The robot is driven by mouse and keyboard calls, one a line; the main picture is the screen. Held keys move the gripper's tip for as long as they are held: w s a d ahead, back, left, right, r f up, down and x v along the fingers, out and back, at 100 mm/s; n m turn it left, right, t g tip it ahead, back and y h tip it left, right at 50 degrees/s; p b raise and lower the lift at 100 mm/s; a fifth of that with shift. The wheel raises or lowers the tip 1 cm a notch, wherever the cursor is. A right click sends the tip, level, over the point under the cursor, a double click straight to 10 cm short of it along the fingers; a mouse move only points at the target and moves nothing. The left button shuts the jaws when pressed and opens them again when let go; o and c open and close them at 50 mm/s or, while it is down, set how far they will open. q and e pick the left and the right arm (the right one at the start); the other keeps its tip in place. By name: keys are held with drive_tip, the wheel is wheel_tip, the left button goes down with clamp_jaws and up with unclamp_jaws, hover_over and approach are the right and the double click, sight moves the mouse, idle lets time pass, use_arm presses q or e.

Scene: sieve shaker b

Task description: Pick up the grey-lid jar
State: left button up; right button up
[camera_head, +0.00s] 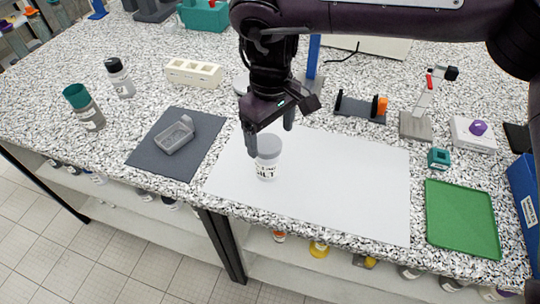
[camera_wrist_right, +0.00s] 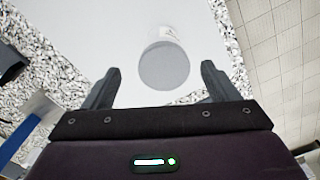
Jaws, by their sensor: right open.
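The grey-lid jar (camera_head: 267,164) is a white jar with dark lettering and a grey lid, standing upright on the white mat (camera_head: 350,190). In the right wrist view the grey lid (camera_wrist_right: 164,67) shows just ahead of the fingers, centred between them. My right gripper (camera_head: 269,132) is open and points down over the jar, with its fingertips near the lid. In the right wrist view the right gripper (camera_wrist_right: 160,85) has nothing between its fingers. I cannot tell from these views whether a finger touches the jar. My left gripper is not in view.
A dark mat (camera_head: 150,160) with a grey tray (camera_head: 175,137) lies to the left. A teal-lid jar (camera_head: 84,107) and a black-lid jar (camera_head: 119,78) stand further left. A green tray (camera_head: 460,215) lies at the right. The white mat right of the jar is clear.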

sight(268, 144)
drive_tip(key=f, duration=0.1)
drive_tip(key=f+p, duration=0.1)
drive_tip(key=f, duration=0.1)
drive_tip(key=shift+s+a+p, duration=0.15)
drive_tip(key=shift+a+p, duration=0.15)
drive_tip(key=f, duration=0.2)
drive_tip(key=shift+w+f, duration=0.2)
drive_tip(key=shift+f, duration=0.15)
drive_tip(key=shift+s, duration=0.1)
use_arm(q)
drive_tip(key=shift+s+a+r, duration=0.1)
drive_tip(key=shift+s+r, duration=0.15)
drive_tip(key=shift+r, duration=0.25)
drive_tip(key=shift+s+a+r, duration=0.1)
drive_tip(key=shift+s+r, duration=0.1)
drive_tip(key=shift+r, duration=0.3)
use_arm(e)
drive_tip(key=c, duration=1.1)
